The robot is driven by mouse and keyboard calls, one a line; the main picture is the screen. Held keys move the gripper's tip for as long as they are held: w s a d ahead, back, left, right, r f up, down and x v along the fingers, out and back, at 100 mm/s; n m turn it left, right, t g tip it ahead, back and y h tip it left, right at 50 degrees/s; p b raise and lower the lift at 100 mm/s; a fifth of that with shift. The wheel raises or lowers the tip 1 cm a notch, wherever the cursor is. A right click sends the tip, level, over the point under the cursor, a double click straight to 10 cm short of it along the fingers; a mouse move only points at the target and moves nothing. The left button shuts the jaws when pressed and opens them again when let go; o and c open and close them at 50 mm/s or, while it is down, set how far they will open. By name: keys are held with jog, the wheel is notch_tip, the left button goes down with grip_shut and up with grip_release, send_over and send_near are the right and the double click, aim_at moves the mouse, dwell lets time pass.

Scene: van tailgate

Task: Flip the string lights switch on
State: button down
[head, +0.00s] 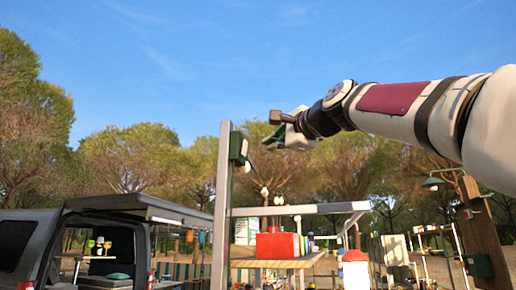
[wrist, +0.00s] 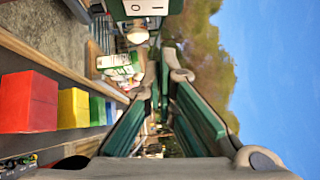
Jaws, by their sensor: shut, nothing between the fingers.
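The switch box is a green box (head: 238,147) high on a grey metal post in the head view. In the wrist view its white plate (wrist: 147,7) with O and I marks shows at the top edge, partly cut off. A pale rounded knob or bulb (wrist: 137,34) shows just below the plate; I cannot tell which, nor which way the switch is set. My gripper (head: 268,144) is shut and empty, a little to the right of the box in the head view. Its green fingers (wrist: 163,76) point into the wrist view, with the plate off to their upper left.
The grey post (head: 222,205) stands beside a shelf (head: 275,263) with a red box (head: 277,246). Red (wrist: 28,101) and yellow (wrist: 73,108) boxes show in the wrist view. A van (head: 90,240) with raised tailgate is at left. Open sky surrounds my arm above.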

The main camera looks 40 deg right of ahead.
jog(key=shift+w+a+r+p, duration=0.15)
jog(key=shift+w+a+p, duration=0.05)
jog(key=shift+w+a, duration=0.45)
jog(key=shift+w+a+r+p, duration=0.15)
jog(key=shift+w+a+p, duration=0.05)
jog(key=shift+w+a, duration=0.45)
jog(key=shift+d, duration=0.1)
jog(key=shift+w, duration=0.1)
jog(key=shift+w+a+r+p, duration=0.2)
jog(key=shift+r+p, duration=0.05)
jog(key=shift+p, duration=0.05)
jog(key=s+d+r, duration=0.1)
jog(key=s, duration=1.2)
jog(key=shift+r+b, duration=0.3)
